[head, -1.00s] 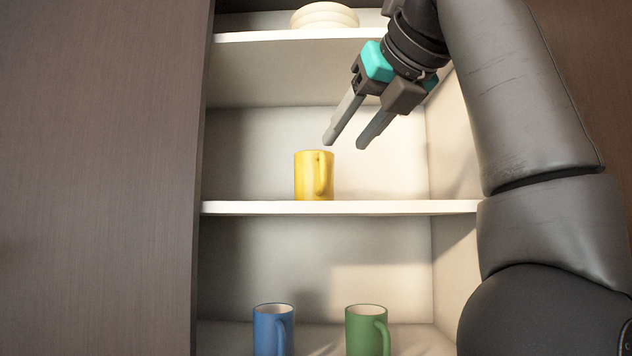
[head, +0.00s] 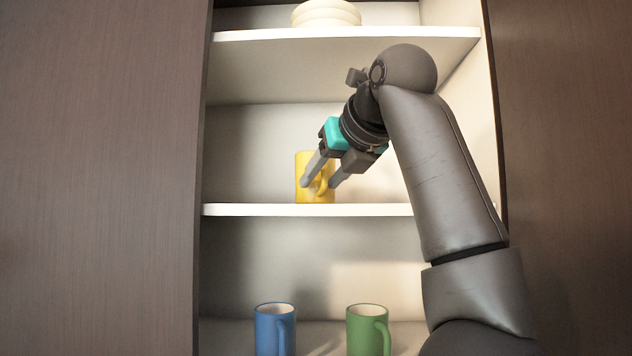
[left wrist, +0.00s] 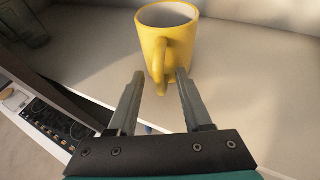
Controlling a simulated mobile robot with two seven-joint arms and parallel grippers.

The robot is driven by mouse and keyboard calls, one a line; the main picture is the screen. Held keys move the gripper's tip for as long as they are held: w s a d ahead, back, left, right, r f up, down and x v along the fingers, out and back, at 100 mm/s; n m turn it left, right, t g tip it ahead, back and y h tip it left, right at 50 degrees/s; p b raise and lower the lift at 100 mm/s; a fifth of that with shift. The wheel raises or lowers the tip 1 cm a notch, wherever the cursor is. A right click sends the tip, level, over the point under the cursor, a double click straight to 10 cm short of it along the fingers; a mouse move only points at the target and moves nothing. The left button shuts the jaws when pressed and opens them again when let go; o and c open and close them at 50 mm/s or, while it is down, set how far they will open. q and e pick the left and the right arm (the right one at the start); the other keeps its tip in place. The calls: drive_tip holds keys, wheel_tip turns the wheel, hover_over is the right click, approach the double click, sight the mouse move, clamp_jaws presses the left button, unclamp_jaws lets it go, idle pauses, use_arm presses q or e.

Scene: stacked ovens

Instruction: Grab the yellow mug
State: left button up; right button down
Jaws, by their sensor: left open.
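The yellow mug (head: 299,165) stands upright on the middle shelf (head: 250,210), its handle turned toward me. My left gripper (head: 320,184) is open and empty in front of the mug, covering part of it in the head view. In the left wrist view the mug (left wrist: 185,50) is just beyond the fingertips of my left gripper (left wrist: 160,75). The handle lines up between the two open fingers there; I cannot tell if it is inside the gap. My right gripper is not in view.
A blue mug (head: 267,332) and a green mug (head: 360,332) stand on the shelf below. A pale stack of dishes (head: 326,13) sits on the top shelf. Dark wooden panels (head: 95,180) flank the cabinet. The middle shelf is clear left of the yellow mug.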

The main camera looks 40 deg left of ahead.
use_arm(q)
drive_tip(key=shift+d, duration=0.1)
drive_tip(key=shift+c, duration=0.2)
clamp_jaws()
drive_tip(key=shift+f, duration=0.1)
idle(0.9)
